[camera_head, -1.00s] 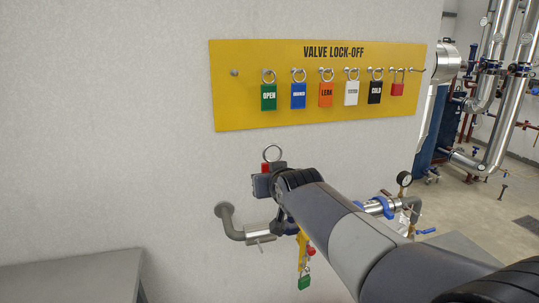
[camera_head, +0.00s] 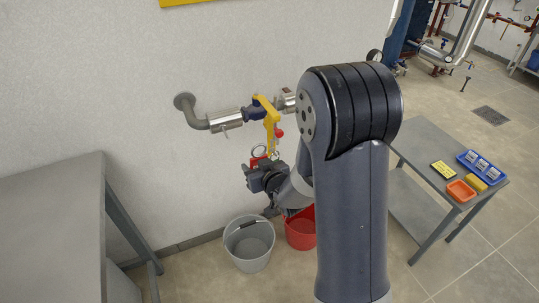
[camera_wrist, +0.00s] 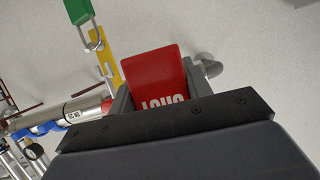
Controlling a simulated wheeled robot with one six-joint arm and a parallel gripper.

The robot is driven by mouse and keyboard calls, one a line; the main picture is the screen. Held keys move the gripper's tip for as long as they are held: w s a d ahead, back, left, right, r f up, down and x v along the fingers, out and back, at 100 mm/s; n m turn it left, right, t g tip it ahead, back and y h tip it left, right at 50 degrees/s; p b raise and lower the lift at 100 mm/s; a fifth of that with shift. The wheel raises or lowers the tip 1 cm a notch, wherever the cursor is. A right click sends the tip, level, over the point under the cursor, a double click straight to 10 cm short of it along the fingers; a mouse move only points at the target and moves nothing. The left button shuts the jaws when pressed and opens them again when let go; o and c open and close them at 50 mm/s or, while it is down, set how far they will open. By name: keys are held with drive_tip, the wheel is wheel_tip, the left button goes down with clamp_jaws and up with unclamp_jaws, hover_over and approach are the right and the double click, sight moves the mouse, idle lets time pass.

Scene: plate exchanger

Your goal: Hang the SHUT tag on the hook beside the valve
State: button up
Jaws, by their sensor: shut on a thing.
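My gripper (camera_head: 258,172) is shut on the red SHUT tag (camera_wrist: 160,85), whose white letters read upside down in the wrist view. I cannot make out the hook in either view.
A grey bucket (camera_head: 248,262) and a red bucket (camera_head: 300,236) stand on the floor below. A grey table (camera_head: 50,210) is at left. A small table (camera_head: 410,152) at right holds trays. My arm hides part of the valve pipe.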

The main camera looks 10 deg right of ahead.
drive_tip(key=w+a+f+n+g+y+b, duration=0.1)
drive_tip(key=w+a+f+n+y+b, duration=0.1)
drive_tip(key=w+a, duration=0.6)
drive_tip(key=shift+w+a+f+n+y+b, duration=0.2)
drive_tip(key=shift+w+f+n+y+b, duration=0.15)
drive_tip(key=shift+w+f+b, duration=0.8)
idle(0.6)
drive_tip(key=shift+w+r, duration=0.25)
idle(0.4)
drive_tip(key=o, duration=1)
drive_tip(key=shift+s+d, duration=0.1)
